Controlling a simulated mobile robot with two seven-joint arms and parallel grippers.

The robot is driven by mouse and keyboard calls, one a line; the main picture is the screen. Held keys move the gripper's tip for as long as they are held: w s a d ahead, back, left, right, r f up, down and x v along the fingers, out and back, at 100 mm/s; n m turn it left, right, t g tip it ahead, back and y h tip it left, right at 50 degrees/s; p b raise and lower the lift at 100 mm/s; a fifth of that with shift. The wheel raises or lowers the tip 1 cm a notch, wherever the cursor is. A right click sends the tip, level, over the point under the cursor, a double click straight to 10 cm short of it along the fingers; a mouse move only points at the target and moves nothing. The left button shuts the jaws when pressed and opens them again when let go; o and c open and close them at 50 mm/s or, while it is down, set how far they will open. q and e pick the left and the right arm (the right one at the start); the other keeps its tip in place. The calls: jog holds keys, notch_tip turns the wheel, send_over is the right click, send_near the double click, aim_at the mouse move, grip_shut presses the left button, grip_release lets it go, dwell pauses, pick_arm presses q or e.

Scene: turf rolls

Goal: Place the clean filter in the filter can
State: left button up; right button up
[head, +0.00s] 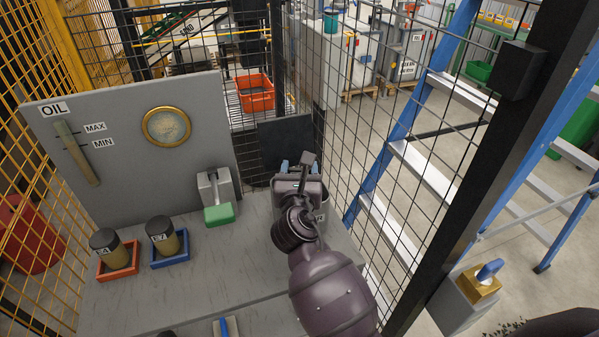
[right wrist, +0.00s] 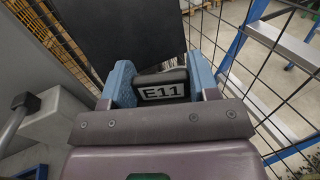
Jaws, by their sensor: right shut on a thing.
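My right gripper (head: 296,168) is at the back right of the grey bench, in front of an upright black panel (head: 286,142). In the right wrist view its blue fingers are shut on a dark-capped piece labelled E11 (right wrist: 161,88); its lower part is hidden. A grey container (head: 321,215) with a partly covered label stands just behind and below my right gripper; I cannot tell whether the E11 piece is inside it. Two dark-capped filters, E4 (head: 105,246) and E7 (head: 162,236), stand in a red tray (head: 119,273) and a blue tray (head: 171,262). My left gripper is out of view.
A grey block with a lever and green front (head: 219,214) stands left of my right arm. A grey OIL panel (head: 110,145) with a round gauge (head: 166,127) backs the bench. Wire fencing and a black post (head: 470,170) close the right side. The bench middle is mostly clear.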

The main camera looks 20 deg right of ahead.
jog(key=shift+f, duration=0.4)
jog(key=shift+s+f, duration=0.1)
jog(key=shift+f, duration=0.15)
jog(key=o, duration=1.2)
jog(key=shift+f, duration=0.2)
jog(key=shift+r, duration=0.55)
jog(key=v, duration=0.6)
jog(key=shift+r, duration=0.25)
jog(key=shift+s+a+r, duration=0.1)
jog(key=shift+s+a, duration=0.2)
jog(key=shift+s, duration=0.35)
